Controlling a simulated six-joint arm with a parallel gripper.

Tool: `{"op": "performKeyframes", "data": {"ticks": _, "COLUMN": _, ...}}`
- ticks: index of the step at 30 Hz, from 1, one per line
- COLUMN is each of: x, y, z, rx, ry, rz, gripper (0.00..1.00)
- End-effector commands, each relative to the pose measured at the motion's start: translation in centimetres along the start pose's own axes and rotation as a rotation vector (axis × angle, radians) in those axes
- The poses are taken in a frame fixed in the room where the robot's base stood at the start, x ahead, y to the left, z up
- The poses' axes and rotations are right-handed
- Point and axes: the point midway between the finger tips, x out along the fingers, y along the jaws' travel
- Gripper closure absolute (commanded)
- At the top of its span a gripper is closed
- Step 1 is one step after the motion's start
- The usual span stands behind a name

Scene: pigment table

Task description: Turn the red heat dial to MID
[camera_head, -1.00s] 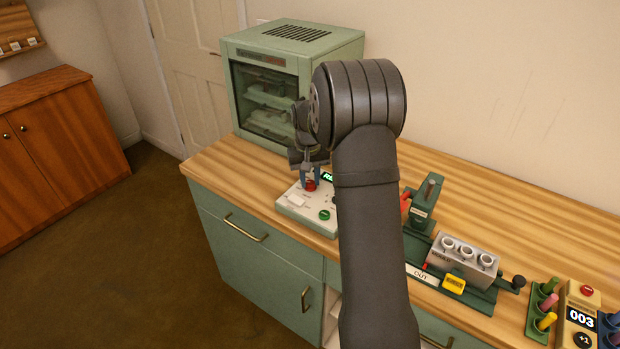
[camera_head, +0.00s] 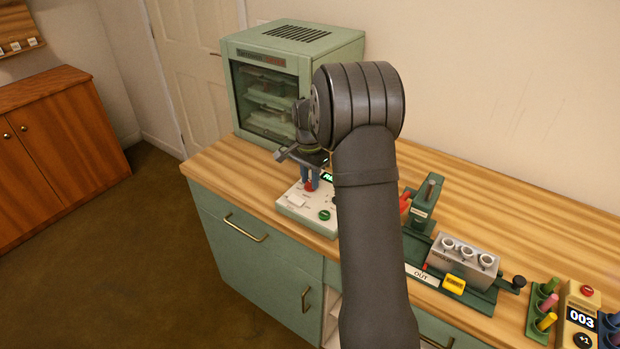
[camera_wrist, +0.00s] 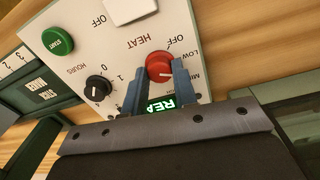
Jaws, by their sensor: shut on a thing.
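The red heat dial (camera_wrist: 158,67) is on a white control panel (camera_wrist: 118,45), under the word HEAT. OFF, LOW and a partly covered MID label run around it. A pale mark shows on the dial's right side, towards the LOW and MID labels; I cannot tell exactly which it points at. My gripper (camera_wrist: 158,80) is shut on the dial, one blue-grey finger on each side. In the head view the dial (camera_head: 310,187) shows just below my gripper (camera_head: 310,180), and part of the panel (camera_head: 290,208) is behind my fingers.
A black HOURS knob (camera_wrist: 98,88), a green START button (camera_wrist: 57,41) and a white switch (camera_wrist: 130,10) share the panel. A green glass-fronted oven (camera_head: 290,80) stands behind it. A green press (camera_head: 426,203) and a grey mould block (camera_head: 465,258) stand to the right.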

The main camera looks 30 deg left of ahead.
Motion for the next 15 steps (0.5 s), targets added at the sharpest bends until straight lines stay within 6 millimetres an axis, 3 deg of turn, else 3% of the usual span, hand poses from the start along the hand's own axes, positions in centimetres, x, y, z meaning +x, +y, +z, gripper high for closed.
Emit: {"op": "performKeyframes", "data": {"ticks": 15, "x": -0.05, "y": -0.02, "z": -0.08, "rx": 0.303, "ry": -0.011, "rz": -0.001, "gripper": 0.97}}
